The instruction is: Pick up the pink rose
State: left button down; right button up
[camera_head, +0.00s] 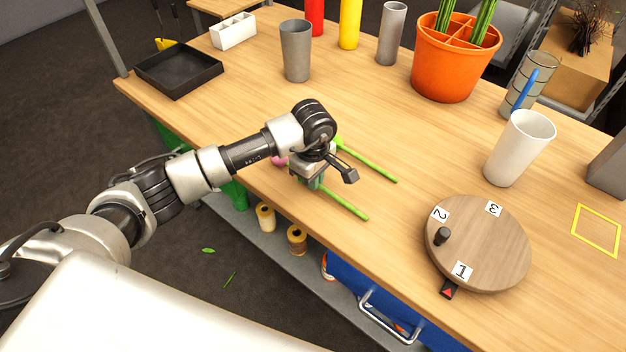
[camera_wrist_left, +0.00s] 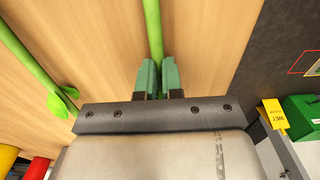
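The pink rose lies on the wooden table. Its pink bloom (camera_head: 281,160) shows only as a sliver behind my left arm, and its green stem (camera_head: 346,205) runs toward the lower right. My left gripper (camera_head: 316,183) is down at this stem. In the left wrist view the green fingers (camera_wrist_left: 158,78) are close together with the stem (camera_wrist_left: 153,25) between them, so they look shut on it. The bloom is hidden there. A second green stem (camera_head: 370,167) with a leaf lies beyond the gripper; its head is hidden. My right gripper is not in view.
A round wooden turntable (camera_head: 490,250), a white cup (camera_head: 520,148) and an orange divided pot (camera_head: 452,60) stand to the right. A grey cup (camera_head: 296,50) and a black tray (camera_head: 178,70) are at the back left. The table's front edge runs close below the stem.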

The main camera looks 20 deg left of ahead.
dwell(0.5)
pick_arm(q)
jog(key=shift+r, duration=0.5)
jog(key=r, duration=0.2)
jog(key=d+r+b, duration=0.1)
jog(key=shift+d+r, duration=0.1)
jog(key=shift+r, duration=0.25)
jog(key=d+r+b, duration=0.1)
jog(key=d+r, duration=0.5)
jog(key=d, duration=0.4)
jog(key=shift+s+d+r, duration=0.2)
jog(key=shift+s+d, duration=0.05)
jog(key=shift+s, duration=0.2)
